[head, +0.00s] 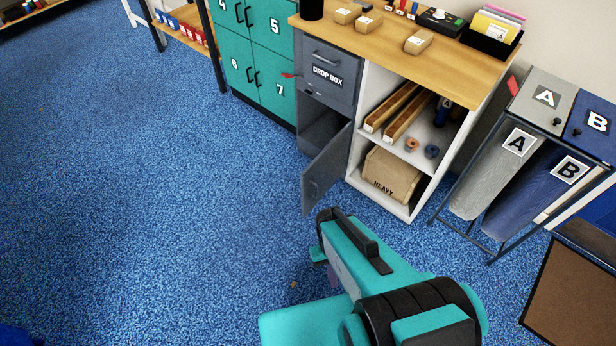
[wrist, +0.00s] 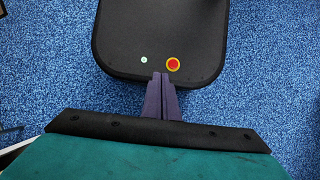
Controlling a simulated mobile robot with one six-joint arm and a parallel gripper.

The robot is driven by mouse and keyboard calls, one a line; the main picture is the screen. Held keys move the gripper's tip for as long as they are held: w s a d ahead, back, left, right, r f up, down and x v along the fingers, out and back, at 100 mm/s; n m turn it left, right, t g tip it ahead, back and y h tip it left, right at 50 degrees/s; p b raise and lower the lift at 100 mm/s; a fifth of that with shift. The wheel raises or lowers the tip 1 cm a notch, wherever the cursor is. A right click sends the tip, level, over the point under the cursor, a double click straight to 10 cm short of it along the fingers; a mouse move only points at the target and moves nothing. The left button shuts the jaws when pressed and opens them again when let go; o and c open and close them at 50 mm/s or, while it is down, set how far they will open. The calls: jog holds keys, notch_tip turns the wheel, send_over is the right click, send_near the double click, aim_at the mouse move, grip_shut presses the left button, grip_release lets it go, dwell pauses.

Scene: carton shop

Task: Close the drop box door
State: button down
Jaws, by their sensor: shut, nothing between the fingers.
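The drop box (head: 329,92) is a grey cabinet at the left end of the wood-topped counter, with a drawer-like front and a "DROP BOX" label. Its lower grey door (head: 328,172) stands open, swung out toward the floor, and shows the dark inside (head: 320,132). My gripper (wrist: 161,78) is shut and empty in the wrist view, with its purple fingers together. In the head view my arm reaches in from the bottom, nearer to me than the door and apart from it; the fingers are mostly hidden there. The door does not show in the wrist view.
Open white shelves (head: 414,176) with a "HEAVY" carton (head: 391,175) stand right of the door. Teal lockers (head: 262,62) are to the left. A rack with A and B bags (head: 492,182) stands at the right. Blue carpet (head: 150,190) is clear at left.

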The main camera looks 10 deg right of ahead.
jog(key=w+d+f+n+t+y+b, duration=0.15)
jog(key=w+n+b, duration=0.35)
jog(key=w+b, duration=0.5)
jog(key=w+d+f+n+t+y+b, duration=0.1)
jog(key=w+d+n+t+y+b, duration=0.15)
jog(key=w+n+b, duration=0.7)
jog(key=w+d+r+n+t+y+b, duration=0.1)
jog(key=w+d+r+n+b, duration=0.1)
jog(key=w, duration=0.4)
jog(key=w+d+r+n+t+y+b, duration=0.1)
jog(key=w+d+r+n+b, duration=0.2)
jog(key=w, duration=0.4)
jog(key=w+d+r+n+t+y+b, duration=0.1)
jog(key=w+d+r+n+b, duration=0.2)
jog(key=w+r+n+b, duration=0.2)
jog(key=shift+w+d+r+b, duration=0.15)
jog(key=shift+w+r+b, duration=0.25)
jog(key=shift+w, duration=0.6)
jog(key=shift+f, duration=0.15)
